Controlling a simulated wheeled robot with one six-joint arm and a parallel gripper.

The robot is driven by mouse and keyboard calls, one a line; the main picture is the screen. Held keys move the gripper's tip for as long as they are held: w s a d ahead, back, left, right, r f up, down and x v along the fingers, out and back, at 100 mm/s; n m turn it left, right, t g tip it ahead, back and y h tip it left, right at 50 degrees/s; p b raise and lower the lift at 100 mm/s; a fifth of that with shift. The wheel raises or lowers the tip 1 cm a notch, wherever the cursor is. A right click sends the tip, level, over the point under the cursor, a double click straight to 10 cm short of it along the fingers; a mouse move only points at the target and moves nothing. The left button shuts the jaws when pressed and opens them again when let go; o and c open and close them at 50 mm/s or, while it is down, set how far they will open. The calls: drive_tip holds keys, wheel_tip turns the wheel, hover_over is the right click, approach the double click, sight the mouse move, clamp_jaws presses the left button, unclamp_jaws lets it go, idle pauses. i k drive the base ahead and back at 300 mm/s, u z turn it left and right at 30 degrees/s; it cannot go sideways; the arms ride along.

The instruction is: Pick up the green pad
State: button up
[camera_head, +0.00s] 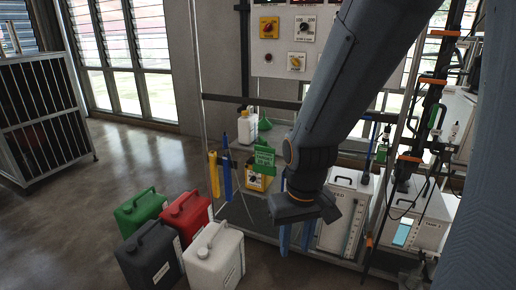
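A flat green piece with pale lettering (264,157) looks most like the green pad. It stands above or against a yellow-fronted box with a dial (258,180) on the rack; I cannot tell if it rests on the box. My gripper (296,238) points down, to the right of the green piece and lower in the picture. Its two blue fingers are apart, with nothing seen between them. The gripper and arm hide part of the rack behind. Another small green item (382,152) hangs further right; its shape is unclear.
Green (140,208), red (187,215), black (150,258) and white (214,258) canisters stand on the floor at left. A white bottle (247,127) and green funnel (264,121) are behind. White boxes (340,217) stand right of my gripper. Rack posts (205,140) flank the space.

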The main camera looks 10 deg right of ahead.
sight(262, 141)
drive_tip(key=z, duration=0.5)
drive_tip(key=i, duration=1.3)
drive_tip(key=z, duration=0.05)
